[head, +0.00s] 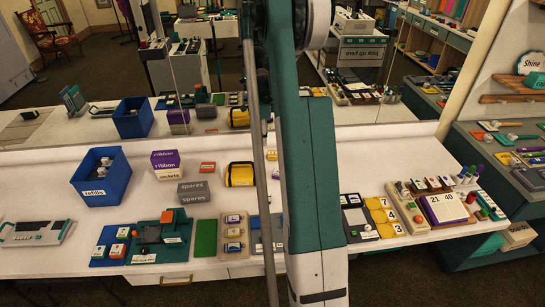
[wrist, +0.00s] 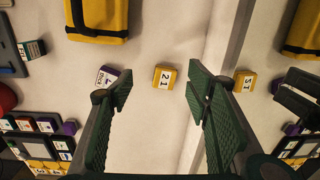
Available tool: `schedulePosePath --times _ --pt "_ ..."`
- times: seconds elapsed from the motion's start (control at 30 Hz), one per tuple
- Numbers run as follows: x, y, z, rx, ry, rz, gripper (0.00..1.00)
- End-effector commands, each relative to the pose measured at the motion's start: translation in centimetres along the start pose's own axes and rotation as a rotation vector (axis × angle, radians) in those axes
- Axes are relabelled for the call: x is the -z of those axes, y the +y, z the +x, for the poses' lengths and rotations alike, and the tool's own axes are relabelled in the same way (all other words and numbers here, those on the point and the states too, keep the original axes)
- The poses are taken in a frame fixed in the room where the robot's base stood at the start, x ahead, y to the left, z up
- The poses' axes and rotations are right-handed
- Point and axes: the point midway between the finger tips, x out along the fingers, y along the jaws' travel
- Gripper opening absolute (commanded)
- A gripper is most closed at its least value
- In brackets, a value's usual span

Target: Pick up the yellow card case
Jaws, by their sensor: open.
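The yellow card case (wrist: 164,77) is a small yellow block with a white face bearing dark figures. In the wrist view it lies on the pale counter, apart from both fingers. My gripper (wrist: 158,92) is open and empty, its green-padded fingertips to the left and right of the case in the picture. A similar purple case (wrist: 107,74) lies left of it, partly hidden by the left fingertip.
A mirror behind the counter repeats things, including the yellow case (wrist: 244,80). A larger yellow pouch with black trim (head: 240,174) lies left of my arm; it also shows in the wrist view (wrist: 97,20). A blue bin (head: 103,183) and stacked boxes stand farther left.

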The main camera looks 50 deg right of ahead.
Motion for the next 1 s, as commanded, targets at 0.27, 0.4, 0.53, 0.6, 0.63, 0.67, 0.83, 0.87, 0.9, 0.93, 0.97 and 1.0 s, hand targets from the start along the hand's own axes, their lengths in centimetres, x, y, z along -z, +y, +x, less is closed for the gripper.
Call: schedulePosePath --times 0.27,0.4,0.53,0.6,0.63,0.67,0.83,0.87,0.9,0.93,0.97,1.0 --pt "4.3 -1.6 4.6 -0.035 0.003 0.144 0.49" --pt "5.1 -1.9 5.6 -0.043 0.004 0.174 0.49" --pt "5.3 -1.9 5.8 -0.045 0.004 0.182 0.49" --pt "5.3 -1.9 5.8 -0.045 0.004 0.181 0.49" --pt "5.3 -1.9 5.8 -0.045 0.004 0.181 0.49" --pt "5.3 -1.9 5.8 -0.045 0.004 0.181 0.49" --pt "5.3 -1.9 5.9 -0.045 0.004 0.181 0.49" --pt "5.3 -1.9 6.0 -0.045 0.004 0.181 0.49" --pt "5.3 -1.9 6.2 -0.045 0.004 0.18 0.49" --pt "5.3 -1.9 6.4 -0.045 0.004 0.18 0.49" --pt "5.3 -1.8 6.7 -0.045 0.004 0.18 0.49" --pt "5.3 -1.8 7.0 -0.045 0.004 0.18 0.49"
